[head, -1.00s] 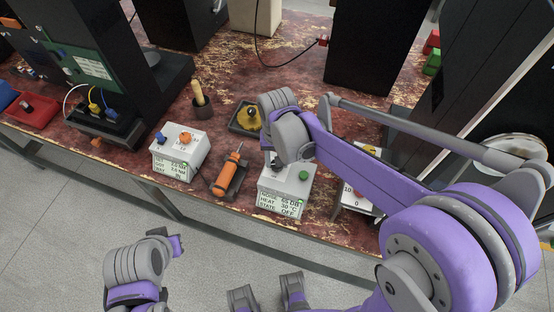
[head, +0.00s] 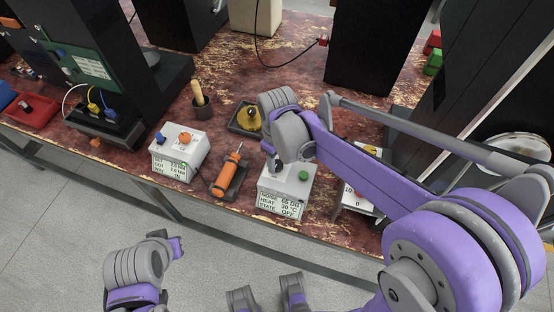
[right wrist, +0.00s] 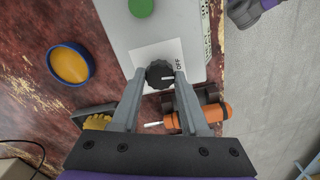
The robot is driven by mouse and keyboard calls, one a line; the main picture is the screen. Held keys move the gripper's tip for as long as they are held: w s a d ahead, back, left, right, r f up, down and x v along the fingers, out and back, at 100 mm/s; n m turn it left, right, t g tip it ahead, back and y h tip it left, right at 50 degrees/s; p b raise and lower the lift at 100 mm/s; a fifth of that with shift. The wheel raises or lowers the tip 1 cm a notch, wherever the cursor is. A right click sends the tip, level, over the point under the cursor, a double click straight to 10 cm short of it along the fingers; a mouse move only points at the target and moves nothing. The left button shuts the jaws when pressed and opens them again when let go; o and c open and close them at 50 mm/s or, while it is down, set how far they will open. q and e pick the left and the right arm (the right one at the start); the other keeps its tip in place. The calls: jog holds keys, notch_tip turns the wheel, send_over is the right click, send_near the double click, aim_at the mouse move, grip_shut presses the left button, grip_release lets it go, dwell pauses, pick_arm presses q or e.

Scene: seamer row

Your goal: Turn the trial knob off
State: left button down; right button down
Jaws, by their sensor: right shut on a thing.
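The knob (right wrist: 158,75) is black and round with a white pointer line. It sits on a white label on the white box (right wrist: 120,35). In the right wrist view the line points right, close to the printed word OFF. My right gripper (right wrist: 159,78) is shut on the knob, one finger on each side. In the head view the box's display (head: 280,204) reads NOISE 65 DB, HEAT 30 °C, STATE OFF. My right wrist partly hides the knob there. Part of my left arm shows at the lower left of the head view, but its fingers do not.
A green button (head: 303,175) is on the same box. An orange screwdriver (head: 226,176) lies in a holder to the left. Another white box (head: 180,150) with blue and orange knobs stands further left. A yellow object in a dark tray (head: 235,126) is behind.

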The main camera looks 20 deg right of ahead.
aim_at(277, 164)
jog(key=shift+n, duration=0.8)
jog(key=shift+c, duration=2.1)
grip_release()
notch_tip(277, 164, up, 11)
jog(key=p, duration=0.1)
jog(key=shift+f, duration=0.1)
jog(key=s+d+f+m+t+p, duration=0.2)
jog(key=s+d+m, duration=0.1)
jog(key=s, duration=0.4)
jog(key=s+d+f+m+t+p, duration=0.1)
jog(key=s+d+m+t+p, duration=0.1)
jog(key=s+m, duration=0.3)
jog(key=shift+s+d+f+m+t, duration=0.4)
jog(key=shift+s+d+t, duration=0.25)
jog(key=shift+s, duration=0.5)
